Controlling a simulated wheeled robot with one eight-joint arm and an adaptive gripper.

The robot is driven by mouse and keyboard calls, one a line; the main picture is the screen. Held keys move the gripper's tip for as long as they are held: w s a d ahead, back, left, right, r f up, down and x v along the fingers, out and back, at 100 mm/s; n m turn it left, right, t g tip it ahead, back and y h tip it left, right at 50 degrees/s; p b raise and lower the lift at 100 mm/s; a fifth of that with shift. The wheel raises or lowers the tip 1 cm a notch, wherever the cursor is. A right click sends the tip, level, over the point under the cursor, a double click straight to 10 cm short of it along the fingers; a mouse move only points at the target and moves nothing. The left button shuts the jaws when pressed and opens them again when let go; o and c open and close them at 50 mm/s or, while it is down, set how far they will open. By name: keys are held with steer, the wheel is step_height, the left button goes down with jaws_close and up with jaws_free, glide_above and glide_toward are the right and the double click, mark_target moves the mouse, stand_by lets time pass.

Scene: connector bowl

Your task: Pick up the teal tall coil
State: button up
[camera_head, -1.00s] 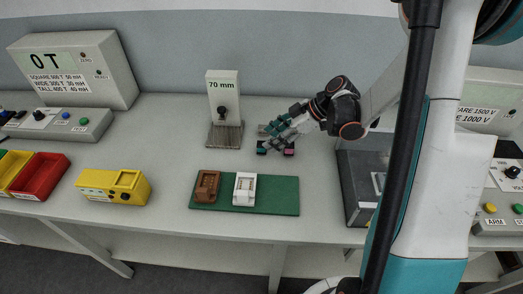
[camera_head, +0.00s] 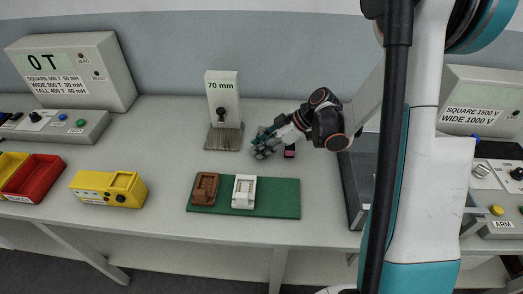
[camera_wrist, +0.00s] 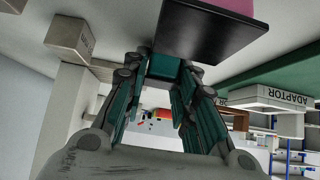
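The teal tall coil shows in the wrist view as a small teal block (camera_wrist: 166,66) between my fingertips. My gripper (camera_wrist: 167,78) has one finger on each side of it, with little gap at the tips. I cannot tell whether the fingers press on it. In the head view my gripper (camera_head: 263,146) points down and left at the tabletop, just in front of the 70 mm stand. There the fingers hide most of the coil. A pink coil on a dark base (camera_head: 289,152) stands just right of the fingertips, and its dark base (camera_wrist: 205,30) looms close in the wrist view.
The 70 mm stand (camera_head: 222,100) is just behind and left of my gripper. In front lies a green mat (camera_head: 277,198) with a brown holder (camera_head: 204,188) and a white holder (camera_head: 244,192). A dark grey box (camera_head: 358,180) stands to the right. A yellow device (camera_head: 110,188) is at left.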

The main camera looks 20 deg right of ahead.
steer(key=shift+c, duration=0.9)
steer(key=shift+r, duration=0.1)
